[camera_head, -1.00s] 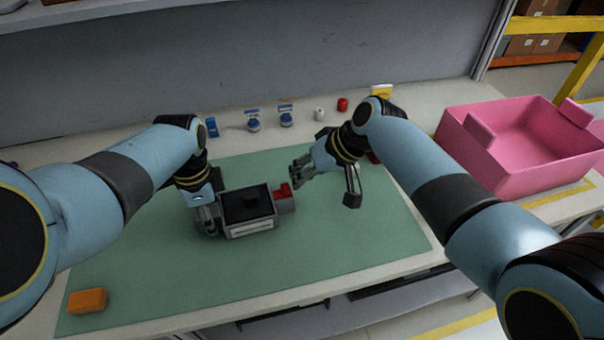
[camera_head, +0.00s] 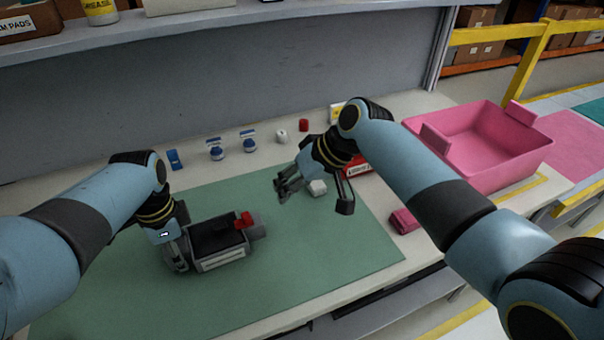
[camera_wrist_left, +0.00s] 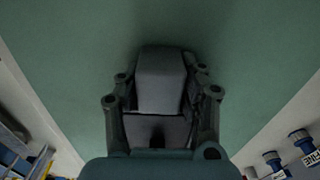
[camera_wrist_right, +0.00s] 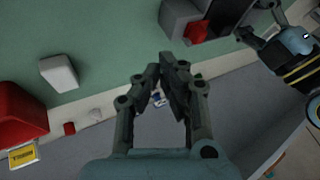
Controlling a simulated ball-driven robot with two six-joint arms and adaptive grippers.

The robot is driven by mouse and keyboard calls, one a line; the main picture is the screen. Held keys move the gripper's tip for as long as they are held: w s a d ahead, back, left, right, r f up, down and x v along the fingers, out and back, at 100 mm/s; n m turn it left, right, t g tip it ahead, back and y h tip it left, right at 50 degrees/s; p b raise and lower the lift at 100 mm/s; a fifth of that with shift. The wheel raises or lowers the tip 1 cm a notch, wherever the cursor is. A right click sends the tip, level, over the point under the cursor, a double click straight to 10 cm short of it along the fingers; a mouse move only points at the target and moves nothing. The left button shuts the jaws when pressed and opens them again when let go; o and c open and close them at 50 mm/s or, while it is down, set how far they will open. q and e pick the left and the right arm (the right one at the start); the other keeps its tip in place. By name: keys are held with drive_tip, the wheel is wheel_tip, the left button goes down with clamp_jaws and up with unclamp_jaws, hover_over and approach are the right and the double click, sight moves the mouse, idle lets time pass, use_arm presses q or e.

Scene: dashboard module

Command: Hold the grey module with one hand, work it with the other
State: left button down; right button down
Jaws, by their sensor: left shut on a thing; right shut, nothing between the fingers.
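The grey module (camera_head: 220,262) lies on the green mat. It has a dark top and a red part (camera_head: 244,220) at its right end. My left gripper (camera_head: 180,257) is shut on the module's left end. In the left wrist view the module (camera_wrist_left: 160,78) shows between the fingers. My right gripper (camera_head: 282,189) is shut and empty above the mat, apart from the red part, behind it and to its right. The right wrist view shows its closed fingertips (camera_wrist_right: 170,62), with the red part (camera_wrist_right: 196,32) beyond them.
A white block (camera_head: 318,188) lies on the mat beside my right gripper. A red box (camera_head: 357,167) and a pink bin (camera_head: 485,178) stand to the right, with a small pink item (camera_head: 404,221) nearby. Small blue-and-white items (camera_head: 216,151) line the back. The mat's front is clear.

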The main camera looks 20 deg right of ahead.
drive_tip(key=v, duration=0.6)
use_arm(q)
drive_tip(key=c, duration=0.7)
unclamp_jaws()
drive_tip(key=shift+a, duration=0.1)
drive_tip(key=shift+r, duration=0.1)
use_arm(e)
drive_tip(key=shift+r, duration=0.1)
